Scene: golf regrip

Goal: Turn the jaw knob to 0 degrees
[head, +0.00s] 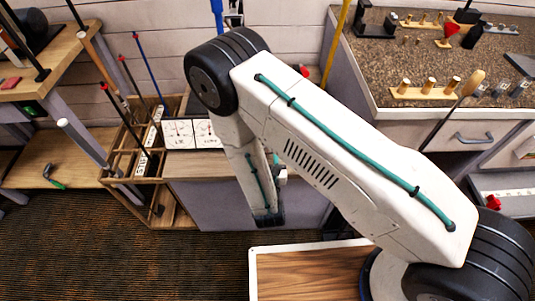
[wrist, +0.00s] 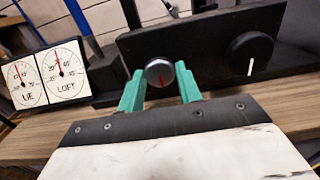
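In the wrist view a dark machine panel (wrist: 210,40) carries two knobs. A small silver round knob (wrist: 158,71) with a short red mark, near vertical on its lower face, is between the tips of my gripper (wrist: 160,84). A larger black knob (wrist: 249,54) to its right has a white line pointing down. Neither knob has a readable label, so I cannot tell which is the jaw knob. My gripper's two green fingers are apart, one each side of the silver knob, with small gaps visible. In the head view my arm hides the panel and knobs.
Two dials, the lie dial (wrist: 23,82) and the loft dial (wrist: 63,72), stand left of the panel. In the head view a wooden club rack (head: 150,165) is left of the bench cabinet (head: 215,195). A speckled worktop (head: 390,60) is at right.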

